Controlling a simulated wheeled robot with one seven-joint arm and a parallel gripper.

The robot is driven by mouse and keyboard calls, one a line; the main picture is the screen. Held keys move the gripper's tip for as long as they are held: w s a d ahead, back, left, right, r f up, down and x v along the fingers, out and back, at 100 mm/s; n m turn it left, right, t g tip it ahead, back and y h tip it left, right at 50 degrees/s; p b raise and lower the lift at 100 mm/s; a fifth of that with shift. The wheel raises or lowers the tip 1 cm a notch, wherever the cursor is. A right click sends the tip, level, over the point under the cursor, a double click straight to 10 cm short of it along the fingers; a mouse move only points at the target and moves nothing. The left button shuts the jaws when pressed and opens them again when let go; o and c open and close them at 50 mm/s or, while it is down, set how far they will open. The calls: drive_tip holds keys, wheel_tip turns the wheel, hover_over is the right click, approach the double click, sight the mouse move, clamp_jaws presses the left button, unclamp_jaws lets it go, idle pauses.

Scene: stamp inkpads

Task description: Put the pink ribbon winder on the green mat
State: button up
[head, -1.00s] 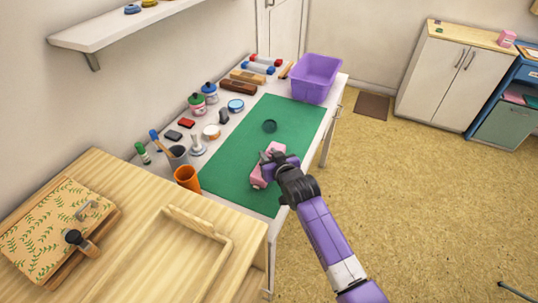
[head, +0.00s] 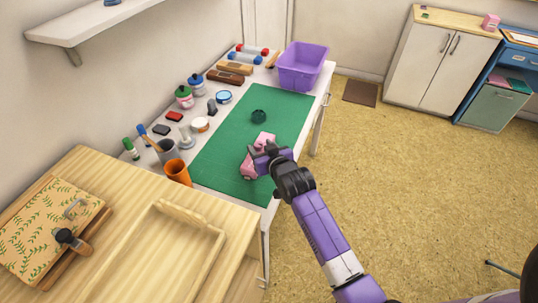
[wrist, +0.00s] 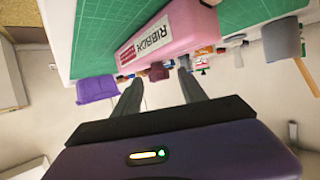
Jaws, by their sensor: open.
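The pink ribbon winder (head: 249,168) lies on the green mat (head: 228,139) near its front right edge. My gripper (head: 258,156) is beside the winder and hides part of it in the head view. In the wrist view the winder (wrist: 190,33) shows its white label, with the mat (wrist: 110,40) behind it. My gripper (wrist: 160,73) is open there, with both fingers apart and nothing visibly held between them. The fingertips are close to the winder's edge; I cannot tell whether they touch it.
A purple bin (head: 302,68) stands at the table's far end. An orange cup (head: 177,173), a grey cup (head: 168,152) and several jars and pads line the left side.

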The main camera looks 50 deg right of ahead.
drive_tip(key=v, duration=0.9)
drive_tip(key=shift+s+r, duration=0.2)
drive_tip(key=shift+s, duration=0.05)
